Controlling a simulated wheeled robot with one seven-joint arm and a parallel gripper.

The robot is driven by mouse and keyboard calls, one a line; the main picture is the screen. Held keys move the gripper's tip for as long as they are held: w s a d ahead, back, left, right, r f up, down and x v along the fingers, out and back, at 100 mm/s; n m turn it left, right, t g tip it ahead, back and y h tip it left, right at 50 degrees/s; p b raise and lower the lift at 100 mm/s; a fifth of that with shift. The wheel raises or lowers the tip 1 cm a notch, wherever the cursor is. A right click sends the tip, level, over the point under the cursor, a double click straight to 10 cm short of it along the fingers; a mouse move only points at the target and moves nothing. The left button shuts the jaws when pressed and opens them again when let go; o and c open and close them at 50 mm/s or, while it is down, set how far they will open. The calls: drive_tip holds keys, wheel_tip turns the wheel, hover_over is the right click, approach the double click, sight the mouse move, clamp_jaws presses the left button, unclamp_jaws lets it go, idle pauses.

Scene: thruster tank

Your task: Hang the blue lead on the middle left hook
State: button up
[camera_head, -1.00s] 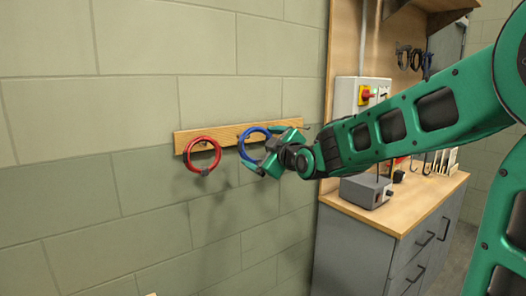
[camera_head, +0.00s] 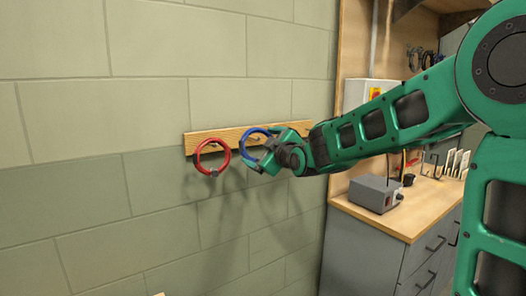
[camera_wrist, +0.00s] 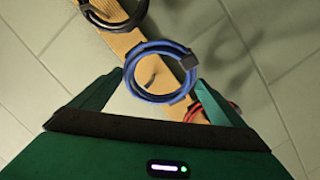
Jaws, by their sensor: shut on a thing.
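The blue lead (camera_head: 243,145) is a coiled ring held in front of the wooden hook rail (camera_head: 203,137). My gripper (camera_head: 268,158) is shut on its right side in the head view and hides part of it. In the wrist view the blue lead (camera_wrist: 158,98) sits between my fingertips (camera_wrist: 158,80). A hook (camera_wrist: 152,77) on the rail shows through the ring's opening. I cannot tell whether the ring is around the hook or still in front of it. My gripper and arm hide the rail's right part in the head view.
A red lead (camera_head: 200,157) hangs at the rail's left end, close beside the blue one. A black lead (camera_wrist: 137,18) is on the rail at the top of the wrist view. A workbench (camera_head: 405,225) with a grey box (camera_head: 370,193) stands to the right. The wall below the rail is clear.

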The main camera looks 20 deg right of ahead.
drive_tip(key=shift+w+a+f, duration=0.25)
drive_tip(key=shift+w+f, duration=0.5)
drive_tip(key=shift+w, duration=0.1)
drive_tip(key=shift+f, duration=0.1)
idle(0.3)
drive_tip(key=o, duration=0.8)
